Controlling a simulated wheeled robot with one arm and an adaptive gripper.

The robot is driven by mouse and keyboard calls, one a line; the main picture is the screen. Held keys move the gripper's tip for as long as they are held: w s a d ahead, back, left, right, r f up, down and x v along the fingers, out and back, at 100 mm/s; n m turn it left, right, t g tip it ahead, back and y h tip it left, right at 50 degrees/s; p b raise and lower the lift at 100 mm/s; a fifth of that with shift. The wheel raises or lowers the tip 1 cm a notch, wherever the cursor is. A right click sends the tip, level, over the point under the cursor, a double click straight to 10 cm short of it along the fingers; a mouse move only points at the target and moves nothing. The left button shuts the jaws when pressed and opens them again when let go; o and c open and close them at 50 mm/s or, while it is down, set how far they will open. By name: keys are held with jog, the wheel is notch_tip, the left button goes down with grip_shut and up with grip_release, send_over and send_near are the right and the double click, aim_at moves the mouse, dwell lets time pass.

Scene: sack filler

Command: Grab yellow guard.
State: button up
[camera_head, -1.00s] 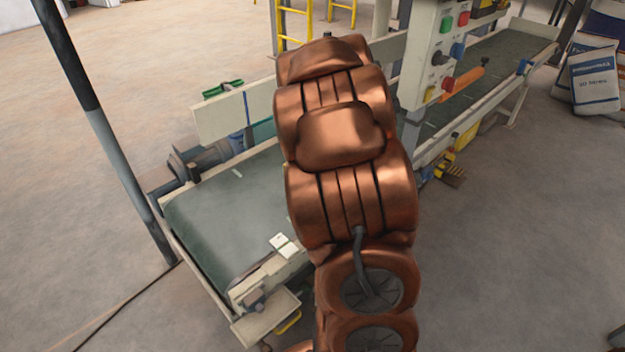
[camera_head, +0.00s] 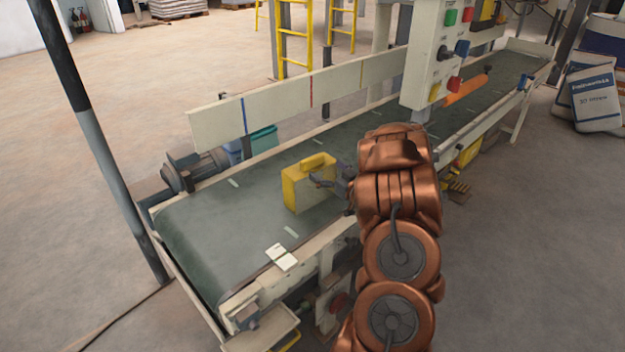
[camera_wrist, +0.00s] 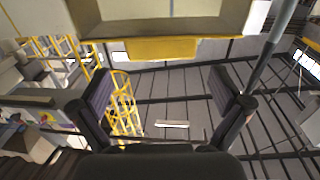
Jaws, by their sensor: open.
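A yellow block-like piece (camera_head: 299,192) with a raised handle-like top, which I take for the yellow guard, shows over the belt in the head view. My gripper (camera_head: 322,181) is dark and small there, overlapping the right side of that piece; touch cannot be told. In the wrist view my gripper (camera_wrist: 165,105) is open, its two dark fingers wide apart with nothing between them. Ahead of it and above, a yellow block (camera_wrist: 160,48) sits under a beige box-like part. I cannot tell whether it is the same piece.
The green conveyor belt (camera_head: 200,245) runs from front left to back right, with a beige side board (camera_head: 285,102) along its far side. A control box (camera_head: 440,60) with coloured buttons stands above it. Sacks (camera_head: 594,95) stand at right. Open floor lies left.

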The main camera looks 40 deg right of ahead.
aim_at(315, 162)
jog(key=shift+w+d+b, duration=0.15)
jog(key=shift+w+b, duration=0.05)
jog(key=shift+w, duration=1.4)
jog(key=shift+w+d+b, duration=0.1)
jog(key=shift+w+b, duration=0.1)
jog(key=shift+w, duration=1.35)
jog(key=c, duration=1.3)
jog(key=shift+c, duration=0.7)
jog(key=shift+r, duration=0.1)
